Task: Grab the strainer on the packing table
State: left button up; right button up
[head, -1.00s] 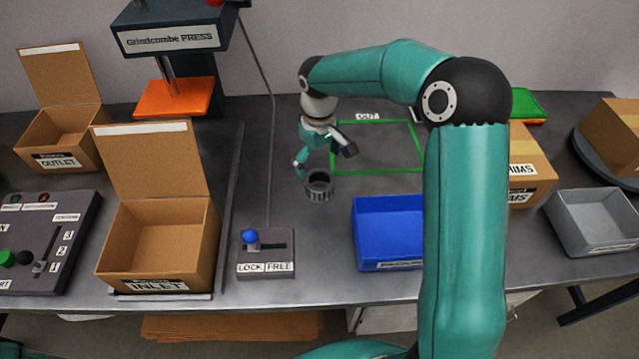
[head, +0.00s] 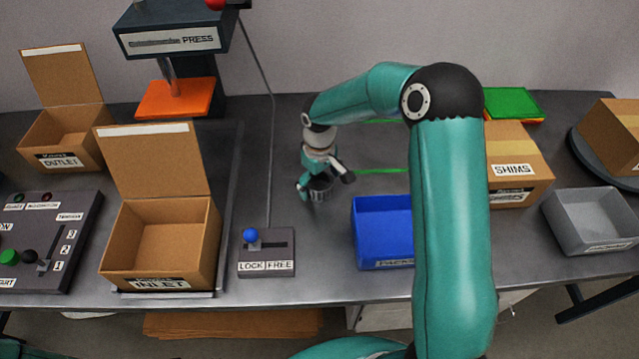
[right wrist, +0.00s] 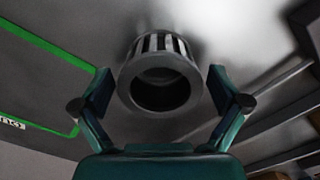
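The strainer (head: 320,189) is a small dark grey slotted cup standing on the packing table (head: 330,245), left of the green outline. My right gripper (head: 324,188) is directly over it in the head view and partly hides it. In the right wrist view, the strainer (right wrist: 160,77) shows its round open mouth and slotted side between the two spread fingers of my right gripper (right wrist: 160,88). A gap shows on each side, so the fingers do not appear to touch it. My left gripper is not in view.
A blue bin (head: 382,232) stands right of the strainer, and a lock/free lever box (head: 266,262) stands in front of it to the left. The INLET box (head: 160,245) is further left. The SHIMS box (head: 515,165) and grey bin (head: 592,220) are at the right.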

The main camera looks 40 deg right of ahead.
jog(key=c, duration=1)
jog(key=shift+c, duration=0.5)
jog(key=shift+r, duration=0.15)
